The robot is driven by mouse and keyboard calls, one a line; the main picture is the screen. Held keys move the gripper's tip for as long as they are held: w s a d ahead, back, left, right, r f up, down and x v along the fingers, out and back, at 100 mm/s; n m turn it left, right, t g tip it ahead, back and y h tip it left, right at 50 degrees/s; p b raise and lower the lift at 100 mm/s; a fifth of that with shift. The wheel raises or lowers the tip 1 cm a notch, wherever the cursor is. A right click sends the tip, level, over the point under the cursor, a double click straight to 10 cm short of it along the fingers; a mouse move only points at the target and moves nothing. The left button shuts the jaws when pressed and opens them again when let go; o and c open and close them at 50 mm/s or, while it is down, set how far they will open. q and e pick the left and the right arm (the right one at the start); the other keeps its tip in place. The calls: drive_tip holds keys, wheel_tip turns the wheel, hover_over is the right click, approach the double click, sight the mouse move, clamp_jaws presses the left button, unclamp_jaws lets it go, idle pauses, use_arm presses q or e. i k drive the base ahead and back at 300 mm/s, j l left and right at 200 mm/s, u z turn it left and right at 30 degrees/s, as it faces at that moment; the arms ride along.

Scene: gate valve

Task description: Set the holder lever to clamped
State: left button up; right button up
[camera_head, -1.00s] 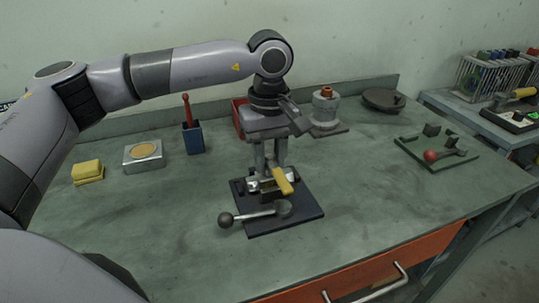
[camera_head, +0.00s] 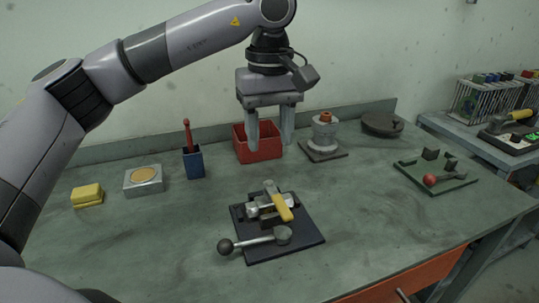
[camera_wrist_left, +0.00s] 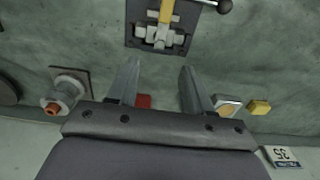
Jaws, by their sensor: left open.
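The holder is a dark square base plate (camera_head: 298,243) on the bench, with metal jaws (camera_head: 259,207) and a yellow-handled part (camera_head: 281,206) lying across them. Its lever (camera_head: 255,241), a metal rod with a black ball at the left end, points left along the plate's front side. My left gripper (camera_head: 270,145) is open and empty, raised above and behind the holder, fingers pointing down. My right gripper is not in view.
Behind the holder stand a red bin (camera_head: 270,151), a flanged valve body (camera_head: 324,134) and a dark round disc (camera_head: 382,123). At left are a blue cup (camera_head: 194,164), a metal block (camera_head: 143,181) and a yellow sponge (camera_head: 87,194). A green fixture (camera_head: 437,177) lies right. The bench's front left is clear.

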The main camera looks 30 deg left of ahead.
sight(282, 235)
drive_tip(key=k, duration=1)
